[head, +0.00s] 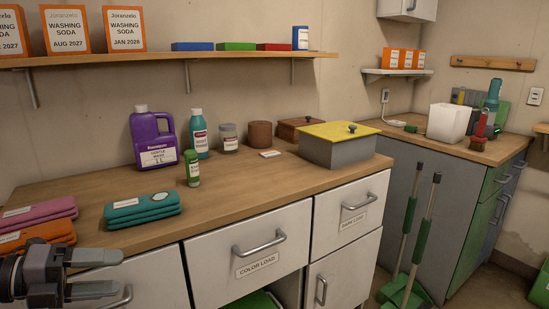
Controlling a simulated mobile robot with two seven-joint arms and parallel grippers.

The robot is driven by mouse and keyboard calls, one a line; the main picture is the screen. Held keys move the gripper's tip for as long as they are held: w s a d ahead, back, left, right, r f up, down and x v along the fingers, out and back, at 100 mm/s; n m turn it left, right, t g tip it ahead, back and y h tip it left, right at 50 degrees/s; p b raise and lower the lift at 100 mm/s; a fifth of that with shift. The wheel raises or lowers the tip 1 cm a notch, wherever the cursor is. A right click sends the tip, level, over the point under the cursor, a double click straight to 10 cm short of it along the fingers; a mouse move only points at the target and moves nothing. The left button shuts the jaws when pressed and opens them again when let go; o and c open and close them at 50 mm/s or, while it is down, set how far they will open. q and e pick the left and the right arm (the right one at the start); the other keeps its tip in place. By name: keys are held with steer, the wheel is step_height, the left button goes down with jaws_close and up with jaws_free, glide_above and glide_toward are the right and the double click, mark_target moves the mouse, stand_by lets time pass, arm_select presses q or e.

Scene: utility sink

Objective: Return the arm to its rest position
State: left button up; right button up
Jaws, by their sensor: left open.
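My left gripper (95,273) is at the lower left of the head view, in front of the counter's front edge. Its two fingers point right and stand apart, with nothing between them. It covers part of a white drawer front and sits just below the orange folded cloths (38,237). My right gripper is not in the view.
The wooden counter (240,195) holds teal folded cloths (143,209), a purple jug (153,140), small bottles and a grey box with a yellow lid (340,145). Drawer handles (260,244) stick out below. Green-handled tools (412,235) lean at the right.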

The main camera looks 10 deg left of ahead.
arm_select(q)
steer(key=s+d+f+n+t+y, duration=0.1)
steer(key=s+f+n+t+y, duration=0.2)
steer(key=f+n, duration=0.65)
steer(key=s+d+f+n+t+y, duration=0.1)
steer(key=f+n+t+y, duration=0.3)
steer(key=f+n, duration=0.55)
steer(key=s+d+f+n+g+y, duration=0.2)
steer(key=s+d+f+n+g, duration=0.3)
steer(key=s+d+f+n, duration=0.6)
step_height(320, 180, up, 11)
steer(key=w+m+p, duration=0.1)
steer(key=p, duration=1.2)
steer(key=shift+w+m+y, duration=0.15)
steer(key=shift+m+y, duration=0.15)
steer(key=shift+y, duration=0.1)
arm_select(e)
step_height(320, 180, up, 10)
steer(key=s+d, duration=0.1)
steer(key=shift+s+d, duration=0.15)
arm_select(q)
steer(key=shift+a, duration=0.1)
steer(key=shift+r, duration=0.1)
